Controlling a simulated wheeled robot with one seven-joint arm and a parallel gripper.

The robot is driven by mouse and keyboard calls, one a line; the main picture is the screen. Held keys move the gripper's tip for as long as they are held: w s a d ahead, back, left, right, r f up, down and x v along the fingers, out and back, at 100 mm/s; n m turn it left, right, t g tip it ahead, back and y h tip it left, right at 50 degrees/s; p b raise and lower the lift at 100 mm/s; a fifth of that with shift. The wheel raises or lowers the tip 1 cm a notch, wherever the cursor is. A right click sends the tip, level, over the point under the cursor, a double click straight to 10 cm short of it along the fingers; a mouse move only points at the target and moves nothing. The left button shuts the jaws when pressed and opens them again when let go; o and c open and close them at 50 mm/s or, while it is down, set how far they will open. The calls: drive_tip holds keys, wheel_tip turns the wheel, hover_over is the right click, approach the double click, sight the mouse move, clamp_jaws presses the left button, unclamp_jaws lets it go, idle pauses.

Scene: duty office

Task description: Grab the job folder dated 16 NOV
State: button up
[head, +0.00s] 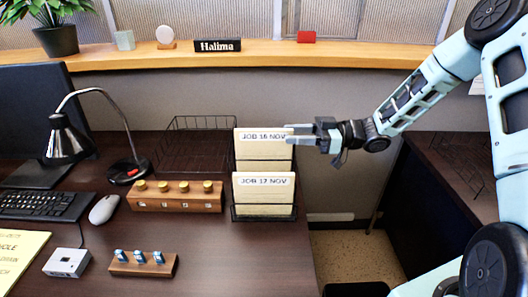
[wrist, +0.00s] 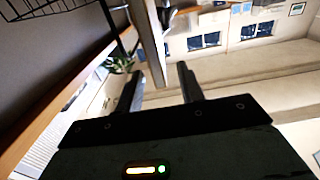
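The job folder labelled what reads as JOB 16 NOV (head: 262,148) stands upright in a dark holder (head: 264,213) at the desk's right edge. A second folder, JOB 17 NOV (head: 264,187), stands in front of it and lower in the picture. My gripper (head: 289,134) is at the upper right edge of the 16 NOV folder, its fingertips overlapping that corner in the head view. I cannot tell whether they touch it. In the wrist view my gripper's fingers (wrist: 162,85) are apart. A pale upright strip shows beyond them, perhaps a folder edge.
A wire tray (head: 195,142) stands left of the folders. A wooden block with several yellow knobs (head: 175,196) lies left of the front folder. A lamp (head: 70,140), mouse (head: 104,209) and keyboard (head: 35,204) are further left. A shelf (head: 250,55) runs behind.

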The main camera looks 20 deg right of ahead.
sight(273, 135)
drive_tip(key=shift+f+p+x, duration=0.15)
drive_tip(key=shift+p+x, duration=0.1)
drive_tip(key=shift+x, duration=1.25)
drive_tip(key=shift+f+p+x, duration=0.1)
drive_tip(key=shift+p+x, duration=0.15)
drive_tip(key=shift+x, duration=1.2)
clamp_jaws()
